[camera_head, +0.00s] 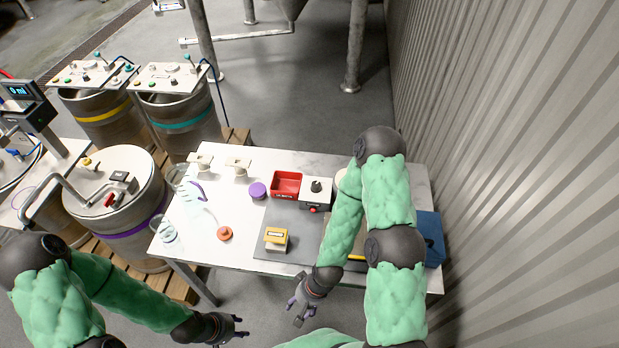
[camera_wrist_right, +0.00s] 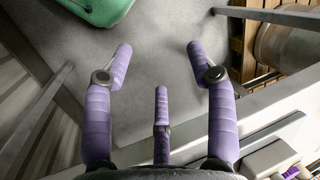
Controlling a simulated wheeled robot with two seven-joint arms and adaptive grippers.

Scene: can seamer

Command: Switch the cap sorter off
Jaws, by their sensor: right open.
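A white control box (camera_head: 316,193) with a black knob on top and a red button on its front stands on the table; I cannot read a label that ties it to the cap sorter. A round white thing (camera_head: 342,178) beside it is mostly hidden behind my right arm. My right gripper (camera_head: 295,310) is in front of the table's near edge, apart from the box. In the right wrist view, its purple fingers (camera_wrist_right: 159,55) are spread, with nothing between them. My left gripper (camera_head: 241,327) is lower left, off the table, with fingertips apart and empty.
A red bin (camera_head: 286,184), a purple disc (camera_head: 257,190), an orange knobbed piece (camera_head: 225,233) and a yellow-and-white block (camera_head: 276,239) are on the table (camera_head: 222,256). A blue box (camera_head: 430,238) is at right near the corrugated wall (camera_head: 520,150). Steel kegs (camera_head: 178,115) stand left.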

